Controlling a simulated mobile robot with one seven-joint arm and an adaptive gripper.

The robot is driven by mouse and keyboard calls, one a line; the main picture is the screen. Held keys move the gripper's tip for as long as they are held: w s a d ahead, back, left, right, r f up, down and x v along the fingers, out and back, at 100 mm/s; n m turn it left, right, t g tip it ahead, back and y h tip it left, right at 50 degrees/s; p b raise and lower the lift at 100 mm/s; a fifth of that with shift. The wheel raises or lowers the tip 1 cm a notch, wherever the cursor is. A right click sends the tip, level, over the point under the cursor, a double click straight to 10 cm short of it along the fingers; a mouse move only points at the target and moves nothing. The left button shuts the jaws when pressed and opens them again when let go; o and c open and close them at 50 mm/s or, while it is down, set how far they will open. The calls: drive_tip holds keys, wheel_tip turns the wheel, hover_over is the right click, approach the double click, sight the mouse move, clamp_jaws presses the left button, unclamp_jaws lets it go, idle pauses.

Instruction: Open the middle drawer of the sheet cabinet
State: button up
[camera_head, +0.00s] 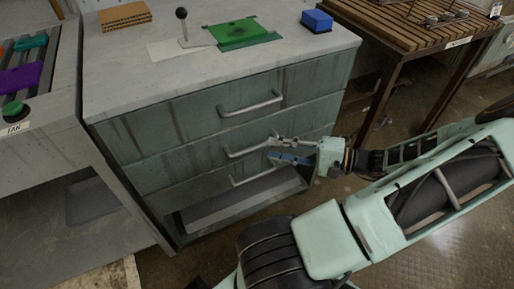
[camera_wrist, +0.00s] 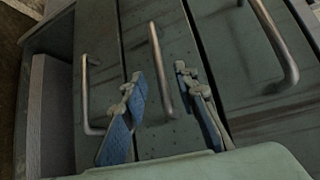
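The grey-green sheet cabinet (camera_head: 180,129) has three drawers, all looking shut, each with a metal bar handle. The middle drawer's handle (camera_head: 240,152) is partly hidden behind my gripper (camera_head: 273,149) in the head view. In the wrist view the middle handle (camera_wrist: 159,62) lies between the two blue-padded fingertips of my gripper (camera_wrist: 156,77). The fingers are apart, with a gap to the bar on both sides, so my gripper is open. How deep the fingers reach around the bar is hard to tell.
The top handle (camera_head: 250,104) and bottom handle (camera_head: 250,177) lie close above and below. An open recess with a pale board (camera_head: 235,201) is under the drawers. A green block (camera_head: 243,34) and blue box (camera_head: 317,20) sit on top. A slatted table (camera_head: 400,25) stands at right.

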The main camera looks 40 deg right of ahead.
sight(260, 147)
drive_tip(key=b+x, duration=0.1)
drive_tip(key=x, duration=0.5)
drive_tip(key=shift+a, duration=0.1)
drive_tip(key=shift+c, duration=0.3)
clamp_jaws()
